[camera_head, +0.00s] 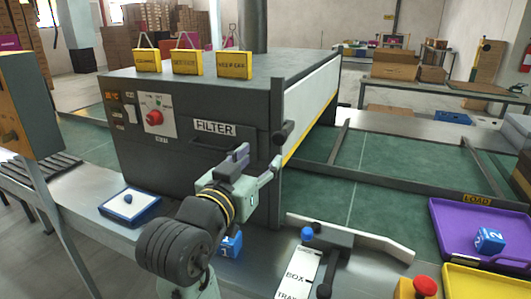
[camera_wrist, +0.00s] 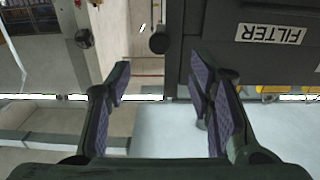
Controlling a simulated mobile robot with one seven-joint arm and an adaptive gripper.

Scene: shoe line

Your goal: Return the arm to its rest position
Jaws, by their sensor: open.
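My gripper (camera_head: 262,165) is in the middle of the head view, in front of the dark grey machine (camera_head: 190,140) with the FILTER label. In the wrist view my gripper (camera_wrist: 165,95) has its two purple-padded fingers spread apart. Nothing is between them. The FILTER panel (camera_wrist: 240,65) shows beyond the right finger. My arm comes up from the bottom of the head view and partly hides a blue cube (camera_head: 232,244) marked 1 on the ledge.
A blue-rimmed tray (camera_head: 130,206) lies left of my arm. A lever fixture (camera_head: 335,245) stands to the right. A purple tray (camera_head: 470,235) holds a blue cube (camera_head: 489,240) marked 2. A red button (camera_head: 425,286) is at the lower right. Three yellow tags (camera_head: 185,62) stand on the machine.

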